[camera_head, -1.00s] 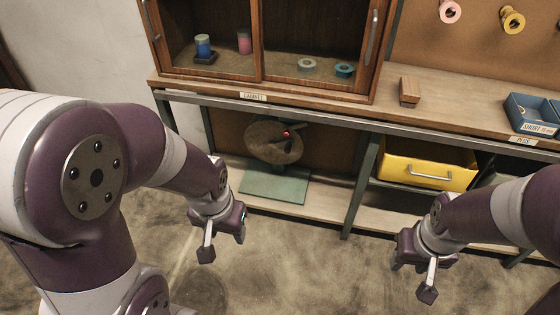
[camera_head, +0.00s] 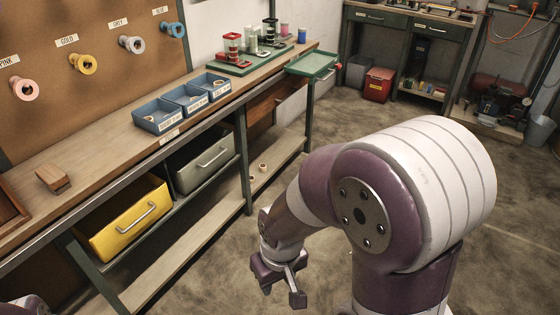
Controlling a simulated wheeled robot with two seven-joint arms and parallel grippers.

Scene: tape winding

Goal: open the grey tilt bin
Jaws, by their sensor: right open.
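The grey tilt bin (camera_head: 204,161) sits under the workbench, just right of the yellow bin (camera_head: 128,218). Its grey-green front faces out and carries a pale bar handle (camera_head: 213,157). My right gripper (camera_head: 283,291) is open and empty. It hangs over the floor in front of the bench, to the right of and lower in the picture than the grey bin, well apart from it. Only a sliver of my left arm shows at the bottom left corner; its gripper is out of view.
The bench top (camera_head: 100,147) holds a wooden block (camera_head: 53,179), blue trays (camera_head: 160,118) and a green tray with spools (camera_head: 246,62). A lower shelf (camera_head: 190,235) and a bench leg (camera_head: 243,160) stand near the bins. The floor right of the bench is mostly clear.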

